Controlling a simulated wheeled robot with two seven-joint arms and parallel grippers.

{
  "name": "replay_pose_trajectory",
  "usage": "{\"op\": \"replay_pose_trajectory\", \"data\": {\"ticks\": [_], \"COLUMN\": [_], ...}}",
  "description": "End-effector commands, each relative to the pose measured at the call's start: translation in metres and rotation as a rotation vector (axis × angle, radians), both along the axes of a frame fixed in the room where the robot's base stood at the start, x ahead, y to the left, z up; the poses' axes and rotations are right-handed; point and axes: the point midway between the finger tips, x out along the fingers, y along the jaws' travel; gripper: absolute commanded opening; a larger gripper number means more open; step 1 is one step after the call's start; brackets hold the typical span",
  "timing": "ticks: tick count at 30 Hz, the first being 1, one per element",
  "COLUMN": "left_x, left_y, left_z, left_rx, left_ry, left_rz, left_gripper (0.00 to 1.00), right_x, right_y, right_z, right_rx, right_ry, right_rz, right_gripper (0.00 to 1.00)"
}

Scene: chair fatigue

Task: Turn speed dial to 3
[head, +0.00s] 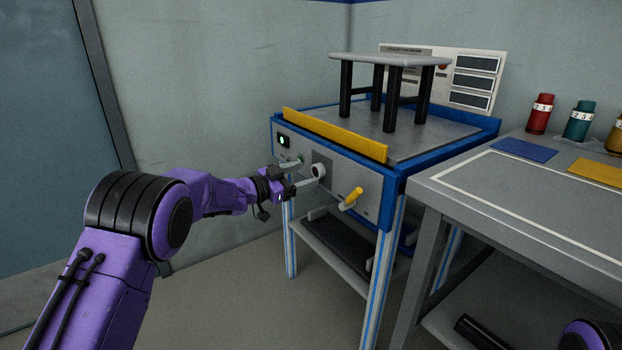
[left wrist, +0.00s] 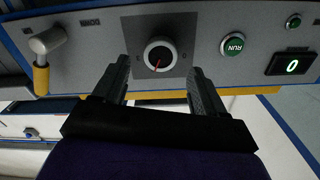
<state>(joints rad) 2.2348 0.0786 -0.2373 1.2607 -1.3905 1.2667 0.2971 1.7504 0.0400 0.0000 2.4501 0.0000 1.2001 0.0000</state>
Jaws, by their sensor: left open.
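The speed dial (head: 318,170) is a round white-rimmed knob on a dark square plate on the machine's front panel. My left gripper (head: 301,174) is open in front of the dial. In the left wrist view its two fingers (left wrist: 160,68) stand on either side of the dial, with gaps showing. Contact cannot be seen. My right gripper is out of view.
A stool (head: 390,60) stands on the machine top. A grey table (head: 520,200) is at right, with coloured cylinders.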

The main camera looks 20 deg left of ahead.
Motion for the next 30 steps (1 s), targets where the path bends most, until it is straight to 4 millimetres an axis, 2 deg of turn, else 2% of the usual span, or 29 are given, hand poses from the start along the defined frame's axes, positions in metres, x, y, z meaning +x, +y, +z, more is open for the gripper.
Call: {"op": "replay_pose_trajectory", "data": {"ticks": [3,6,15,16,18,21,30], "left_x": [0.016,0.025,0.028,0.028,0.028,0.028,0.028], "left_y": [-0.013,-0.020,-0.023,-0.023,-0.023,-0.022,-0.023], "left_z": [-0.003,-0.002,-0.001,-0.001,-0.001,-0.001,-0.001], "left_rx": [0.001,0.000,-0.002,-0.002,-0.002,-0.002,0.021], "left_ry": [0.000,0.000,0.001,0.001,0.001,0.001,-0.015], "left_rz": [-0.001,0.000,0.001,0.001,0.001,0.001,0.000], "left_gripper": [0.71,0.71,0.71,0.65,0.42,0.15,0.15], "right_x": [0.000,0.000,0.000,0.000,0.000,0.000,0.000], "right_y": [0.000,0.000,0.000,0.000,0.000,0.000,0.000], "right_z": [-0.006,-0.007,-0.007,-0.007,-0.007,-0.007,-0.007], "right_rx": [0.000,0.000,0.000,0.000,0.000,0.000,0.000], "right_ry": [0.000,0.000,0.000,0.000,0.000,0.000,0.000], "right_rz": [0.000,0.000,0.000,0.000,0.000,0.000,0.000], "right_gripper": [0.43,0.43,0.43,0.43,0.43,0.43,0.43]}}
